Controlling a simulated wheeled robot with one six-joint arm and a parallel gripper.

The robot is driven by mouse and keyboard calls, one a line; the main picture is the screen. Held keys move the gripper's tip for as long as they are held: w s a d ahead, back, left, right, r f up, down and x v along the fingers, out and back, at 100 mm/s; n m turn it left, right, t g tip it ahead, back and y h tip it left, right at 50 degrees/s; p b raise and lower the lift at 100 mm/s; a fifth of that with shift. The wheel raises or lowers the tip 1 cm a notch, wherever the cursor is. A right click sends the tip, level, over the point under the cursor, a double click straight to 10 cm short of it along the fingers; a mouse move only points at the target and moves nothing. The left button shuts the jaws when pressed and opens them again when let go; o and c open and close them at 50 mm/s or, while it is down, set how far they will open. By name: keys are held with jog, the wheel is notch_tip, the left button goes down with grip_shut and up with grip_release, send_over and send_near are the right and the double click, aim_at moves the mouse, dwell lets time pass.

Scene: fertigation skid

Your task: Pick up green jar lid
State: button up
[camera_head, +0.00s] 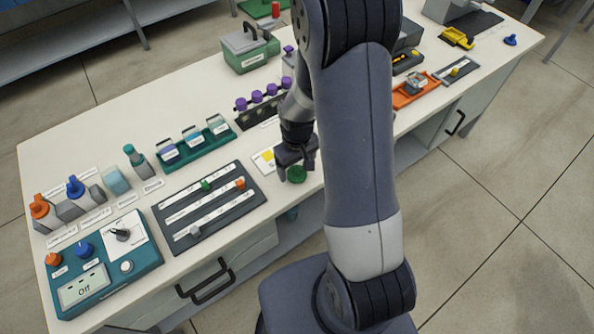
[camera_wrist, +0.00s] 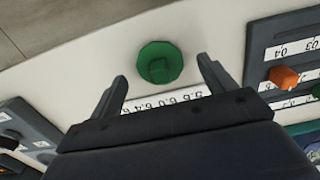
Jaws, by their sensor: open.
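The green jar lid (camera_head: 296,174) lies on the white bench top near its front edge. In the wrist view the lid (camera_wrist: 160,62) is a round green disc with a raised knob in its middle. My gripper (camera_head: 296,166) is just above and beside the lid in the head view. In the wrist view my gripper (camera_wrist: 162,88) is open and empty, with its two fingers apart and the lid lying beyond their tips. I cannot tell the exact height of the fingers above the bench.
A dark slider panel (camera_head: 212,205) with green, orange and grey knobs is left of the lid. A rack with purple-capped bottles (camera_head: 262,100) stands behind. A teal control box (camera_head: 103,262) sits at the left front. My arm hides part of the bench.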

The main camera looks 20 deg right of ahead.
jog(key=shift+f, duration=0.8)
jog(key=c, duration=1.1)
